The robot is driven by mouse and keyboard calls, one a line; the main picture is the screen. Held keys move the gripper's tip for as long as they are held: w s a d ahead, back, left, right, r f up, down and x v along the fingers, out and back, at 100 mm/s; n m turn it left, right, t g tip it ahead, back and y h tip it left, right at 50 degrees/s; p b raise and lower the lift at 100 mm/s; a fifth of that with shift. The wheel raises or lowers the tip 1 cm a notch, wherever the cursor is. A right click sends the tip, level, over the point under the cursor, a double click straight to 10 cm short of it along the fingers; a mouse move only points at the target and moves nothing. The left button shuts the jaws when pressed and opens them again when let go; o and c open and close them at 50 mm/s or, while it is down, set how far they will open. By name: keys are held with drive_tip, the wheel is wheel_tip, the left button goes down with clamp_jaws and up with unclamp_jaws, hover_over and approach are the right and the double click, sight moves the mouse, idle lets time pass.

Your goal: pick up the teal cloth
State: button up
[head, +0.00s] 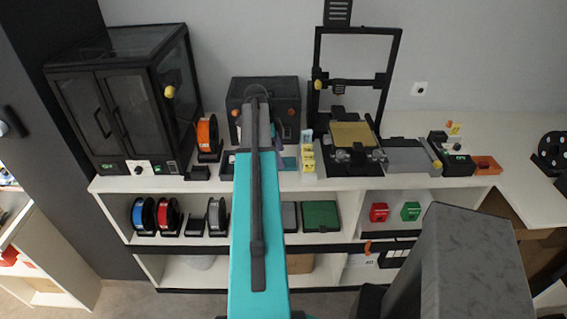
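A small flat teal patch (289,163) lies on the white counter, just right of my arm and left of the yellow boxes. It may be the teal cloth, but it is too small and too covered to be sure. Another bluish-teal bit (227,166) shows on the left side of my arm. My own turquoise and dark grey arm rises up the middle of the head view and hides the counter between the two. My gripper's fingers do not show; the far end of the arm stands in front of a dark box.
The counter (340,183) holds a black cabinet (130,100), an orange spool (208,138), a dark box (288,95), yellow boxes (308,157), a 3D printer (352,135) and an orange tray (486,165). Shelves below hold spools and a green case (320,215).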

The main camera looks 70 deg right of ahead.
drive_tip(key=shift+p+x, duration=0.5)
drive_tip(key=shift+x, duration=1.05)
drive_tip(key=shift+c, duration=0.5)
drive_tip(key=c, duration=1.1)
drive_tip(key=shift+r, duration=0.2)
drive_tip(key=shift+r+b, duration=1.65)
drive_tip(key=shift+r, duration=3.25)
